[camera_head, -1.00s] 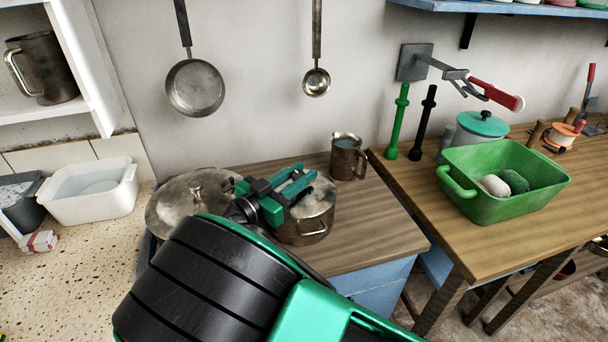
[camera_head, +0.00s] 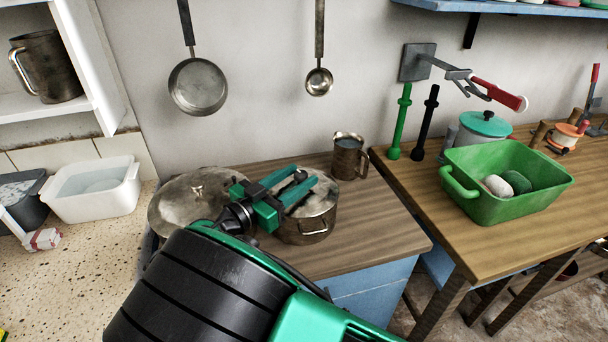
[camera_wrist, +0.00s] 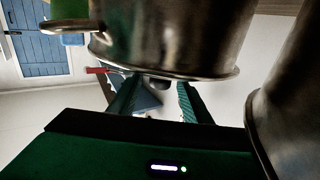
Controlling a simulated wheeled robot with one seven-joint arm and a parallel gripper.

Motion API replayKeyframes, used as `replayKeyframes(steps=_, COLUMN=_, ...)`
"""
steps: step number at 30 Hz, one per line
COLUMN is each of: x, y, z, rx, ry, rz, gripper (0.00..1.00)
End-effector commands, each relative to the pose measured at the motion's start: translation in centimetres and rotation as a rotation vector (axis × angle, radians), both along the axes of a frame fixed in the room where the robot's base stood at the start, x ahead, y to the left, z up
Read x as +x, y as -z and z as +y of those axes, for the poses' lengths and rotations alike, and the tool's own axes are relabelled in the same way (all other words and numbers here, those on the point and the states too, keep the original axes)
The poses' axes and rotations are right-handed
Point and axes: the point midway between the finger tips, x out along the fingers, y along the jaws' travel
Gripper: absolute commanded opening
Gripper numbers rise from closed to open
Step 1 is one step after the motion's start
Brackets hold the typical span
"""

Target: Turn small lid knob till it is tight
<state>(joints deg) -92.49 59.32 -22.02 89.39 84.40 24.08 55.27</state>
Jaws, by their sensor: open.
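The small lidded metal pot (camera_head: 305,230) stands on the wooden counter. Its lid (camera_head: 322,199) is partly covered by my gripper (camera_head: 304,178), which reaches over it from the left. The dark small lid knob (camera_head: 300,174) shows between the two green fingers, near their tips. In the wrist view the pot (camera_wrist: 175,40) appears upside down, and the knob (camera_wrist: 160,83) shows between the spread fingertips of my gripper (camera_wrist: 158,90). The fingers are open; I cannot tell whether either one touches the knob.
A large lidded pot (camera_head: 172,212) stands close on the left, a metal mug (camera_head: 348,158) behind on the right. A green basin (camera_head: 500,205) is on the right table, a white tub (camera_head: 92,198) on the left counter. The counter right of the small pot is clear.

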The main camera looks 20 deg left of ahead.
Motion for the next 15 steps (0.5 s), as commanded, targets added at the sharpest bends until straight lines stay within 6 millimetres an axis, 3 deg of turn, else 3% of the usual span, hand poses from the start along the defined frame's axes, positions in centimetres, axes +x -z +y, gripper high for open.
replayKeyframes(steps=9, x=-5.3, y=0.0, z=2.8, rx=0.001, ry=-0.005, rz=-0.002, gripper=0.44)
replayKeyframes(steps=15, x=-7.1, y=0.1, z=3.7, rx=0.001, ry=-0.002, rz=0.000, gripper=0.44)
